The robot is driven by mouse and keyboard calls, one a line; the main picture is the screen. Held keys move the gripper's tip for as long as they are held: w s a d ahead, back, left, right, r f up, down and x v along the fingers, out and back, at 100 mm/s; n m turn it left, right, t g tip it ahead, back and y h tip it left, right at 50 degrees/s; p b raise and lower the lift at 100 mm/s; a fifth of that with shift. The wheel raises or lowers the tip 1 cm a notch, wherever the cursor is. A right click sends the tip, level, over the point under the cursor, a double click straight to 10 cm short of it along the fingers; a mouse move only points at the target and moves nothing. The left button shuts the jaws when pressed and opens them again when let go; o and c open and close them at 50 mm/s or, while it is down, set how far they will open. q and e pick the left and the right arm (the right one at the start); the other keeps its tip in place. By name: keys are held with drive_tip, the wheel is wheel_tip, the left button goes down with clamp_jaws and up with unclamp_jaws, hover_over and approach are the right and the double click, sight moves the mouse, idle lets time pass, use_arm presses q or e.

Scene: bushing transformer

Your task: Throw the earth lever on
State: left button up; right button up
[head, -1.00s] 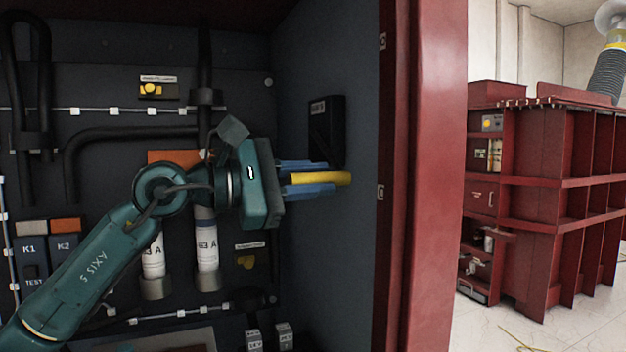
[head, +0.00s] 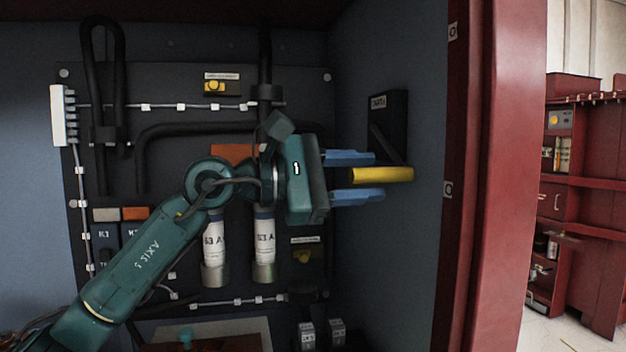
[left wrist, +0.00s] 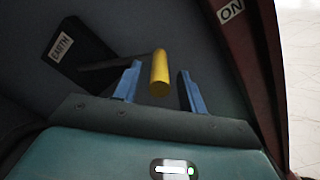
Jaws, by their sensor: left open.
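The earth lever's yellow handle (head: 382,175) points out from the cabinet's right side wall, on a dark arm below a black plate (head: 387,120) labelled EARTH. In the left wrist view the yellow handle (left wrist: 159,74) lies between the two blue fingers, with a gap on each side. An ON label (left wrist: 231,11) shows there on the red frame. My left gripper (head: 356,176) is open, with one finger above the handle and one below it in the head view. My right gripper is not in view.
The cabinet's back panel (head: 330,90) carries cables, fuses (head: 264,238) and small labelled boxes left of my gripper. The red door frame (head: 485,200) stands close on the right.

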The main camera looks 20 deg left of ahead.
use_arm(q)
drive_tip(key=b+v, duration=0.1)
drive_tip(key=v, duration=1)
